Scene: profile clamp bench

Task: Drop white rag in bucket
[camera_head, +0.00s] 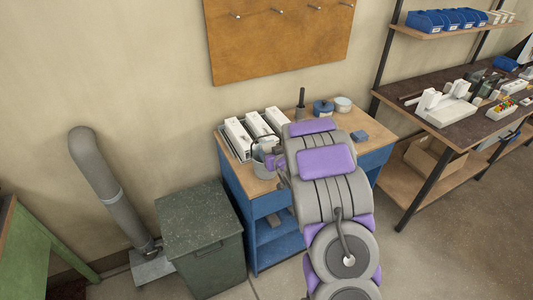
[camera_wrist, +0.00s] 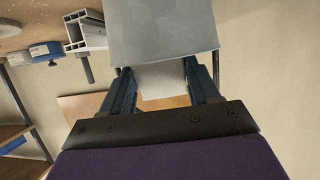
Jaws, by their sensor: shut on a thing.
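A grey metal bucket (camera_head: 264,165) stands at the front left of the blue bench's wooden top. In the wrist view, which is turned upside down, the bucket wall (camera_wrist: 162,35) fills the top middle. My gripper (camera_wrist: 160,72) is at the bucket's rim, with its fingertips hidden behind the wall. A white piece (camera_wrist: 160,78), which looks like the white rag, shows between the two fingers. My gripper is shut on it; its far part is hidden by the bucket.
A tray of white profiles (camera_head: 240,137) sits close behind the bucket.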

